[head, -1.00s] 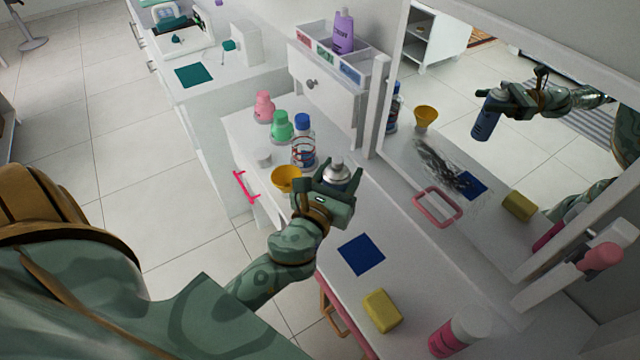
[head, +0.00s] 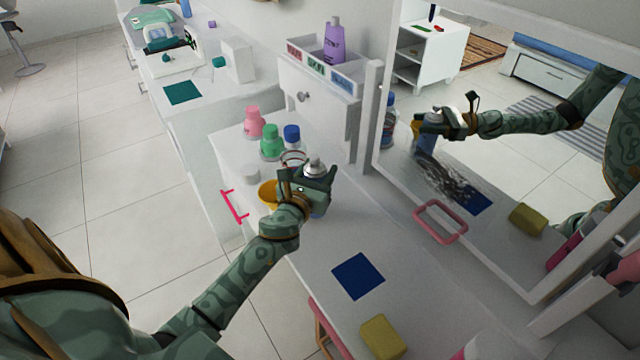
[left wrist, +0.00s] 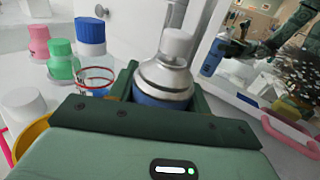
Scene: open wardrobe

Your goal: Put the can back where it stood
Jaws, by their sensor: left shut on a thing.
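The can (head: 315,168) has a silver top, a pale cap and a blue body. My left gripper (head: 317,187) is shut around it and holds it upright over the white dressing table (head: 330,235), near the bottles. In the left wrist view the can (left wrist: 166,80) sits between the fingers of the gripper (left wrist: 162,98). The fingers hide much of its body, and I cannot tell whether its base touches the tabletop. A blue square (head: 358,276) lies bare on the table, nearer to me than the can. My right gripper is not in view.
A yellow cup (head: 268,194), white jar (head: 250,174), pink bottle (head: 253,124), green bottle (head: 271,144) and blue-capped bottle (head: 292,135) stand close to the can. A yellow sponge (head: 382,338) lies at the front. A mirror (head: 500,180) with a dark smear borders the table.

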